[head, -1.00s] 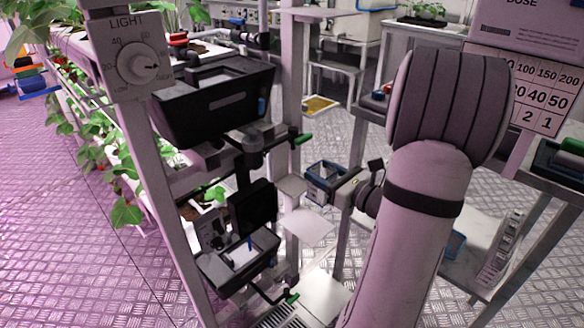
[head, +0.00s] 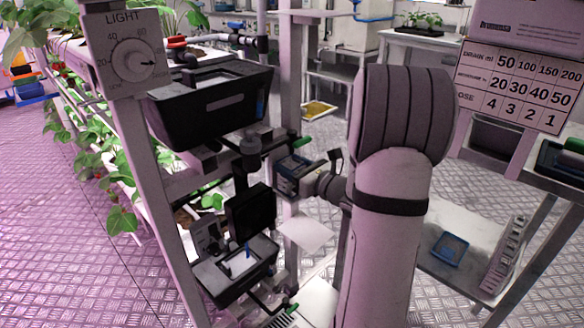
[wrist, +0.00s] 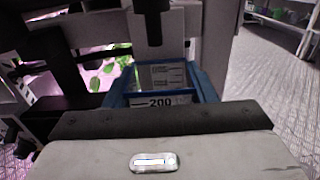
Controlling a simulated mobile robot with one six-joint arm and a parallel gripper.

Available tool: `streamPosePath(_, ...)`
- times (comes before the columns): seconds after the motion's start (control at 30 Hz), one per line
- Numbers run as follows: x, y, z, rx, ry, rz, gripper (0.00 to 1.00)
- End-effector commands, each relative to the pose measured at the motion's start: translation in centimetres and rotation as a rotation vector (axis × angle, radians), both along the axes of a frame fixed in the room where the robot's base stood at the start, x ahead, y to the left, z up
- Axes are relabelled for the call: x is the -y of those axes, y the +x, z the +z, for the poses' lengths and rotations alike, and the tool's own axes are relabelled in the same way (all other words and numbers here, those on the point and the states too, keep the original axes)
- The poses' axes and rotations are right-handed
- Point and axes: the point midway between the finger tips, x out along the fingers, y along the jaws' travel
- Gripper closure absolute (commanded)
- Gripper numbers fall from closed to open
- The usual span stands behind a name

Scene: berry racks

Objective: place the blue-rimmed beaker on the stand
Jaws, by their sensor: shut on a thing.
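The blue-rimmed beaker (head: 287,181) is a clear square vessel with blue edges. In the head view it is beside the post of the rack, just below a green-handled valve (head: 301,143). My gripper (head: 300,181) is shut on it from the right. In the wrist view the beaker (wrist: 160,76) shows upright ahead of the gripper, with a "200" label on its near side. The stand may be the small pale plate seen earlier at this spot; the beaker and gripper now hide it. I cannot tell whether the beaker touches it.
A black bin (head: 212,105) is on the rack to the left, with a smaller black tray (head: 236,268) lower down. A pale plate (head: 305,232) is below the beaker. A blue tray (head: 450,249) lies on the right lower shelf. The floor between is open.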

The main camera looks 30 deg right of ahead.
Motion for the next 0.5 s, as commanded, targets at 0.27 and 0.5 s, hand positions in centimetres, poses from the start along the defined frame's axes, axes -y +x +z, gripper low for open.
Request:
streamPosePath(0.27,-0.04,-0.01,-0.3,0.0,0.0,0.001,0.43)
streamPosePath(0.5,-0.07,0.0,-0.29,0.0,0.0,0.002,0.28)
